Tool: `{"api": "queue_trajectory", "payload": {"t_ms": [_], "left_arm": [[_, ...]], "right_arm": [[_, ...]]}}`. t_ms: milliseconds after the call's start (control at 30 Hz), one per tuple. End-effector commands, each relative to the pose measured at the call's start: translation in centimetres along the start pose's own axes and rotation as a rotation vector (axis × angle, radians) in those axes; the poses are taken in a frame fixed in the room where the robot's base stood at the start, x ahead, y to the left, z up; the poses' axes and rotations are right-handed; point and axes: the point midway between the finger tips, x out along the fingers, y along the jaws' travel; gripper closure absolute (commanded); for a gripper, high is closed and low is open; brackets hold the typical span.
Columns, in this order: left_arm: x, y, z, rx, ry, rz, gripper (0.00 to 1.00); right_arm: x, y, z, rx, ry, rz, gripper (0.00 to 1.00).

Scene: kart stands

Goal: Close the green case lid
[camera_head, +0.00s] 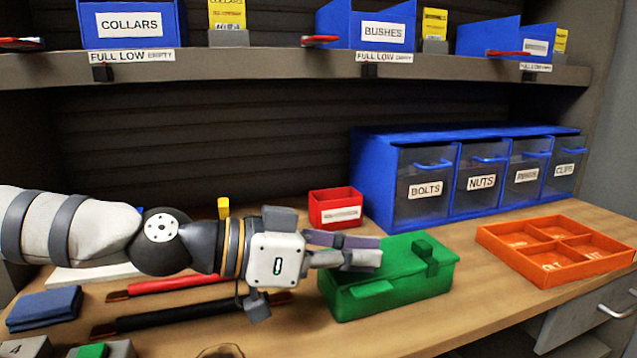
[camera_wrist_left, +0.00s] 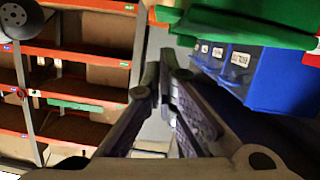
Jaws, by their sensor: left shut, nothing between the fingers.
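The green case (camera_head: 388,290) sits on the wooden workbench, right of centre in the head view. Its lid (camera_head: 405,257) lies over the top of the box and looks down; my fingers cover its left part, so I cannot tell whether it is fully seated. My left gripper (camera_head: 380,252) is shut and empty, with its fingertips over the lid's left and middle part. I cannot tell whether they touch it. In the left wrist view the shut fingers (camera_wrist_left: 165,75) point up the picture, and a green part of the case (camera_wrist_left: 250,22) shows at the top. My right gripper is not in view.
An orange divided tray (camera_head: 555,250) lies right of the case. Blue drawers (camera_head: 375,180) and a small red bin (camera_head: 336,207) stand behind. Red and black tools (camera_head: 180,316) lie under my left arm. A shelf (camera_head: 260,66) with blue bins spans above. Bare bench (camera_head: 470,310) shows in front.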

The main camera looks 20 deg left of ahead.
Motion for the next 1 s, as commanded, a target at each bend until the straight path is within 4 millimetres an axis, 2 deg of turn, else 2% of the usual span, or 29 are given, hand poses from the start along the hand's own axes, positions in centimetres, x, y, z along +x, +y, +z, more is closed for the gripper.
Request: {"api": "queue_trajectory", "payload": {"t_ms": [400,1000], "left_arm": [[0.5,0.1,1.8,0.168,-0.001,-0.042,1.0],[0.5,0.1,2.1,0.19,0.0,-0.048,1.0]], "right_arm": [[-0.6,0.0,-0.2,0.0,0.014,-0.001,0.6],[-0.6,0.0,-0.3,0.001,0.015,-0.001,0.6]]}}
